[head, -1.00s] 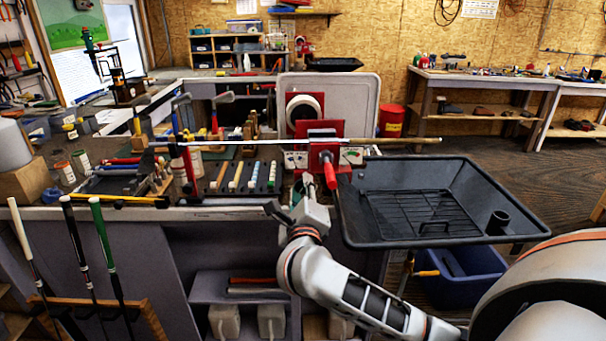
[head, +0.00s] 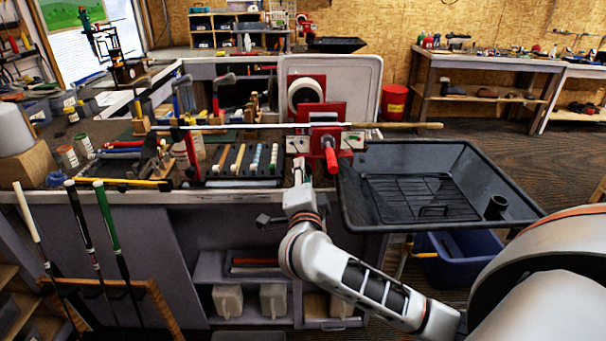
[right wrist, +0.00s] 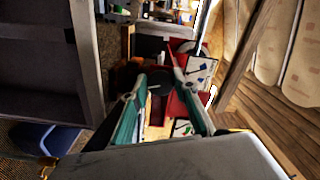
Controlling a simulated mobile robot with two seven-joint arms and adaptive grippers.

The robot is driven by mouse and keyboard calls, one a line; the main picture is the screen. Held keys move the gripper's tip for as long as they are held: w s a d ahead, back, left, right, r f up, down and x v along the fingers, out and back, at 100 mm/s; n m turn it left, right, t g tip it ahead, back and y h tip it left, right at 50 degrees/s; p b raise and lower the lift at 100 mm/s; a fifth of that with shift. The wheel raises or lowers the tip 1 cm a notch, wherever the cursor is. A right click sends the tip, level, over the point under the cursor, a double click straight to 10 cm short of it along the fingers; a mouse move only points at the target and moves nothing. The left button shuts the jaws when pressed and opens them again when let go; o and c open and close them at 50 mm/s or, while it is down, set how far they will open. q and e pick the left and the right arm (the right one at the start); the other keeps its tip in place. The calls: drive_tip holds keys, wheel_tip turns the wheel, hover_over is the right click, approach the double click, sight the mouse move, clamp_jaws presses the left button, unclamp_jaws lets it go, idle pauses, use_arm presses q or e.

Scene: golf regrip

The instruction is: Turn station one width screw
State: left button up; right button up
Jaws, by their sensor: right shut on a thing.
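A red vise (head: 331,112) stands at the bench's front edge with a red handle (head: 331,160) hanging from it. A long club shaft (head: 400,125) lies level across it. White panels with small marks flank the vise, the left panel (head: 297,144) and the right panel (head: 353,140). My right gripper (head: 299,165) is raised just below the left panel. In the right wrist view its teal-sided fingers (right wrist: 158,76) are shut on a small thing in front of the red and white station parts. The width screw cannot be made out clearly between the fingers. My left gripper is not in view.
A black tray (head: 365,220) with a wire rack lies right of the vise, close to my right arm. A blue bin (head: 465,262) is under it. Several grips lie in a dark holder (head: 215,182) to the left. Clubs stand upright at the front left.

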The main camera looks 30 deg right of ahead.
drive_tip(key=n, duration=1.2)
drive_tip(key=shift+s+d+f+n, duration=0.1)
drive_tip(key=shift+f+n, duration=0.1)
drive_tip(key=shift+n, duration=0.1)
idle(0.4)
drive_tip(key=o, duration=1.1)
drive_tip(key=shift+c, duration=0.2)
